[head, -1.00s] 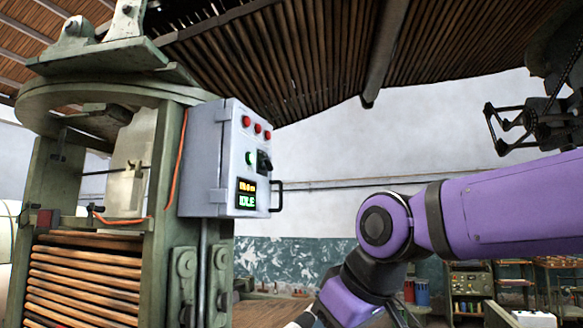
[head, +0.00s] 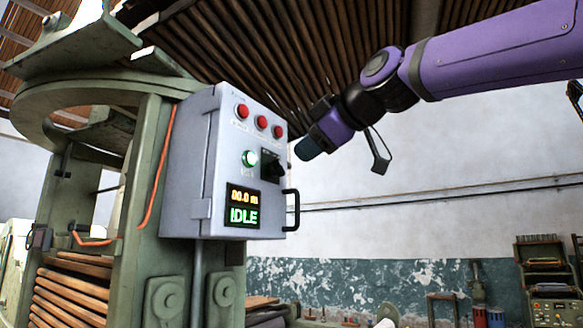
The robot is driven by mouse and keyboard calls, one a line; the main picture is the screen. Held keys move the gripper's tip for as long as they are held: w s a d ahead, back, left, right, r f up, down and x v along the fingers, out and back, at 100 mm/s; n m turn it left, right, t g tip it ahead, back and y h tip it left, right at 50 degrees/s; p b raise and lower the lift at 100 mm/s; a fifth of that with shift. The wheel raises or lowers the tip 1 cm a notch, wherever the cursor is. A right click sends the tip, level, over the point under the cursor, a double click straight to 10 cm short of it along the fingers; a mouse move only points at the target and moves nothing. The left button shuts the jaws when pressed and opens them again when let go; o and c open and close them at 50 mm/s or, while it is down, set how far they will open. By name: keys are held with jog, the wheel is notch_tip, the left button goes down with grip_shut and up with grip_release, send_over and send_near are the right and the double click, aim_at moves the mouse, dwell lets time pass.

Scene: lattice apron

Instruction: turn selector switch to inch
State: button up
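The selector switch (head: 271,166) is a black knob on a dark plate on the front of a grey control box. Its handle juts to the right; I cannot read its position labels. The box's display (head: 244,206) shows an orange number line above green "IDLE". My gripper (head: 308,148) is at the end of my purple arm, up and right of the switch, near the box's right edge and apart from the switch in the picture. Its fingers are too small and dark to make out, so I cannot tell whether it is open.
Three red lamps or buttons (head: 262,122) sit above a green-lit button (head: 249,158) on the box. A black door handle (head: 292,209) sticks out at its right edge. The green press frame (head: 145,180) stands left. Open space lies right of the box.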

aim_at(282, 167)
jog(key=x, duration=0.8)
jog(key=shift+w+a, duration=0.15)
jog(key=shift+f, duration=0.1)
jog(key=shift+c, duration=0.2)
jog(key=c, duration=0.6)
